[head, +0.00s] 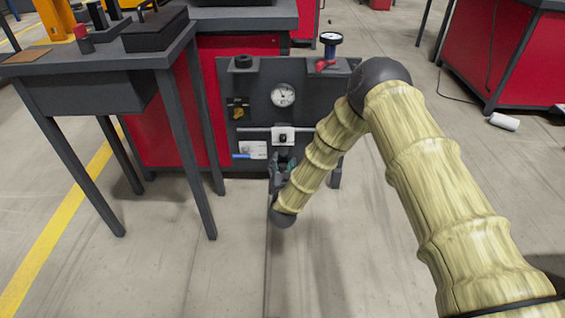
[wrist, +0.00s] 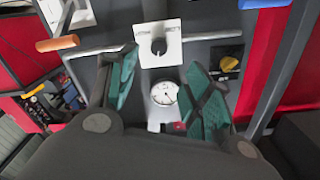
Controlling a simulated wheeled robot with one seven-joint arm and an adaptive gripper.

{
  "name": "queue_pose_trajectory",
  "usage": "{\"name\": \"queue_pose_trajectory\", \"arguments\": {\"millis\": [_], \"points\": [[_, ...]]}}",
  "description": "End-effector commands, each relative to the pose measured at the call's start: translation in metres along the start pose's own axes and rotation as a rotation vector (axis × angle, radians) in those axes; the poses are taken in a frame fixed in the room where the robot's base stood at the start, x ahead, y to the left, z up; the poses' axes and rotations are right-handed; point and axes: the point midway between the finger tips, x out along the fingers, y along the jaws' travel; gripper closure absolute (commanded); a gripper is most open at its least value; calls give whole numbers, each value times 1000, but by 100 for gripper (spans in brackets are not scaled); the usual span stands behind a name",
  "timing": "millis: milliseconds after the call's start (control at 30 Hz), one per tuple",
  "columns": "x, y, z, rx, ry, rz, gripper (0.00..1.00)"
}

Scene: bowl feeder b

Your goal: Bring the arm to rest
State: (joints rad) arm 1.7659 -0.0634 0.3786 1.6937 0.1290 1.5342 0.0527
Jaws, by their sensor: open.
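My arm, clad in yellow wood-like segments, reaches from the lower right to the grey panel in the head view. My gripper (head: 283,165) is in front of the lower part of the panel, partly hidden by my own wrist. In the wrist view my gripper (wrist: 160,95) shows two green-padded fingers spread apart with nothing between them. The grey panel (head: 310,110) carries a round gauge (head: 283,95), which also shows in the wrist view (wrist: 164,93), and a white plate with a black knob (head: 283,136), also in the wrist view (wrist: 158,45).
A grey table (head: 95,65) with a black box (head: 155,30) stands at the left. A yellow switch (head: 239,112) and a blue-handled lever (head: 242,156) are on the panel. A red cabinet (head: 505,50) is at the right. A white cylinder (head: 504,121) lies on the floor.

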Motion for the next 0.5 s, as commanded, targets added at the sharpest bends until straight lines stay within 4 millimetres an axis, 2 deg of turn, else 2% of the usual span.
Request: {"name": "queue_pose_trajectory", "arguments": {"millis": [333, 433, 500], "points": [[-2, 2, 2, -3, -9, 1, 50], [-14, 14, 14, -21, -63, 6, 50], [-31, 30, 29, -44, -133, 14, 50]]}}
